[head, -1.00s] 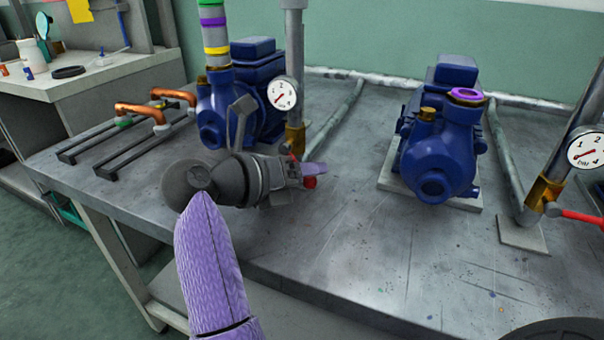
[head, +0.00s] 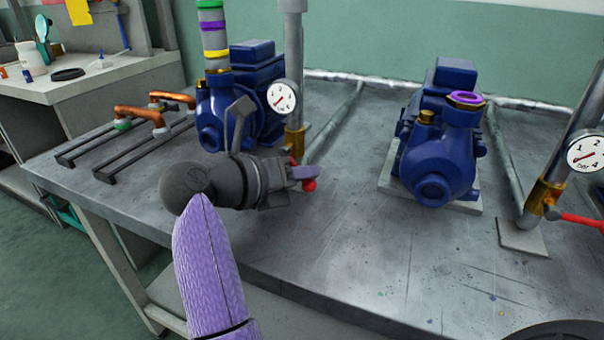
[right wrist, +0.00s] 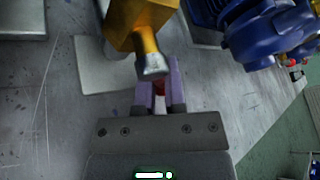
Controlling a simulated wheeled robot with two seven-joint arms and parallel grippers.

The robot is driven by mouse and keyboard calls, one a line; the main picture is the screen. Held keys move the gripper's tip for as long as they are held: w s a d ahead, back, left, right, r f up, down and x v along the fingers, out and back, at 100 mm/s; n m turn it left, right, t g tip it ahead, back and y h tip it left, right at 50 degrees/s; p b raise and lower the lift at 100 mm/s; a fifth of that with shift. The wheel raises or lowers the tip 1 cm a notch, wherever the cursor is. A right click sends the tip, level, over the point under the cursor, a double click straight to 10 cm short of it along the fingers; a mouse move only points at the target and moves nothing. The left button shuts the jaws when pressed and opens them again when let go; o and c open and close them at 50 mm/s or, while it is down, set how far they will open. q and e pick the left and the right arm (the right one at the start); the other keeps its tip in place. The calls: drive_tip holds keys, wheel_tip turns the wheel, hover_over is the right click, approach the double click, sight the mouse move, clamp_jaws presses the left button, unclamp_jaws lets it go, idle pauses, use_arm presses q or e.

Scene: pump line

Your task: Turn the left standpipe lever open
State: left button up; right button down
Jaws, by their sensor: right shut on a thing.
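The left standpipe (head: 294,85) is a grey vertical pipe with a brass valve body (head: 295,140) at its lower part and a round dial gauge on it. My right gripper (head: 304,173) has purple fingers, shut on the lever. In the right wrist view, a bit of red lever (right wrist: 159,88) shows between the two fingers, just below the brass valve body (right wrist: 135,20). My left gripper is not in view.
A blue pump (head: 240,95) stands behind my right wrist, and another blue pump (head: 440,140) stands to the right. A right standpipe with its own red lever (head: 580,217) is at the right edge. Copper-ended pipes (head: 140,112) lie at left.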

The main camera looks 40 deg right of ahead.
drive_tip(key=shift+s+f, duration=0.15)
drive_tip(key=shift+f, duration=0.3)
drive_tip(key=shift+w+a+f+m+t+y, duration=0.25)
drive_tip(key=shift+w+m+t+y, duration=0.3)
drive_tip(key=shift+m+y, duration=0.3)
drive_tip(key=c, duration=0.8)
unclamp_jaws()
drive_tip(key=shift+s, duration=0.15)
drive_tip(key=shift+o, duration=0.9)
drive_tip(key=shift+r, duration=0.2)
drive_tip(key=shift+r, duration=0.1)
